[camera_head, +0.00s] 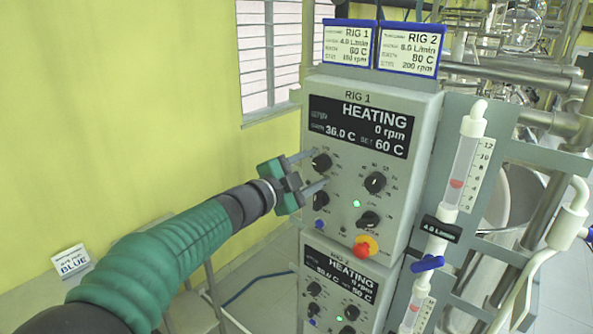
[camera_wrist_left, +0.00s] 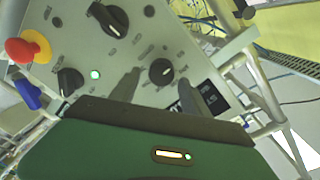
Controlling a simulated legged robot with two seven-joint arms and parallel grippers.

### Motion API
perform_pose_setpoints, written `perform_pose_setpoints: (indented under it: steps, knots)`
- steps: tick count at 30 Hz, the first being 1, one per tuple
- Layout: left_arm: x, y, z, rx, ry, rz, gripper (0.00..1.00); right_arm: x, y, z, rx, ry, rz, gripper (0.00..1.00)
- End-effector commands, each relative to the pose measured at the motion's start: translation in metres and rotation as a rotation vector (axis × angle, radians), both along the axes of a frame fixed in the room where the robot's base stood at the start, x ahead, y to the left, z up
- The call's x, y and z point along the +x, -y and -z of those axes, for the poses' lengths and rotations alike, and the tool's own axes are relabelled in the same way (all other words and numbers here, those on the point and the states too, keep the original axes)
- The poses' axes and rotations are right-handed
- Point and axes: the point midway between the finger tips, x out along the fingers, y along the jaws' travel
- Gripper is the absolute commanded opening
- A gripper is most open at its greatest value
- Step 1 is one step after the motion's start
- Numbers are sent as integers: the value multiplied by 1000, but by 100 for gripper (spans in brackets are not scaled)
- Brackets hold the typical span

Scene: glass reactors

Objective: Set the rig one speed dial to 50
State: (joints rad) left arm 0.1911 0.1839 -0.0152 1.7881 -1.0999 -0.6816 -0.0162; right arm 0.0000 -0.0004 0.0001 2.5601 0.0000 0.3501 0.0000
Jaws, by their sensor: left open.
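The rig one control box (camera_head: 422,105) is grey, with a black screen (camera_head: 358,127) reading HEATING, 0 rpm and SET 60 C. Several black dials are on its face; the small print beside them is too blurred to tell which is the speed dial. My left gripper (camera_head: 318,168) is open at the upper-left dial (camera_head: 321,162), with one finger on each side. In the left wrist view this dial (camera_wrist_left: 161,71) shows between the fingertips (camera_wrist_left: 166,84); I cannot tell whether they touch it. My right gripper is not in view.
A red knob on a yellow base (camera_head: 365,246) sticks out low on the box. The rig two box (camera_head: 338,287) is below. A flow meter with a blue valve (camera_head: 427,263) stands to the right. A RIG 1 card (camera_head: 348,44) is on top. Free room lies left.

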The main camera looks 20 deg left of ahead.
Motion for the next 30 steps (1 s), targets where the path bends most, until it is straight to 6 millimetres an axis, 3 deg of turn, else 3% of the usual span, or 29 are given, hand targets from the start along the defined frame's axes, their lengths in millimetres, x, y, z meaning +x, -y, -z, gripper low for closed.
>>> perform_pose_setpoints:
  steps: [5,12,18,24,30]
  knots:
    - [-26,-13,0,-1,7,-4,58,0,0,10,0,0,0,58]
    - [-95,-45,-6,-6,18,-10,58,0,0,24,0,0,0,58]
    - [-143,-67,-8,-7,19,-13,58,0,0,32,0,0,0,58]
    - [-168,-77,-10,-8,18,-10,58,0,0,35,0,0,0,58]
    - [-171,-77,-10,-8,18,-10,58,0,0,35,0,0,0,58]
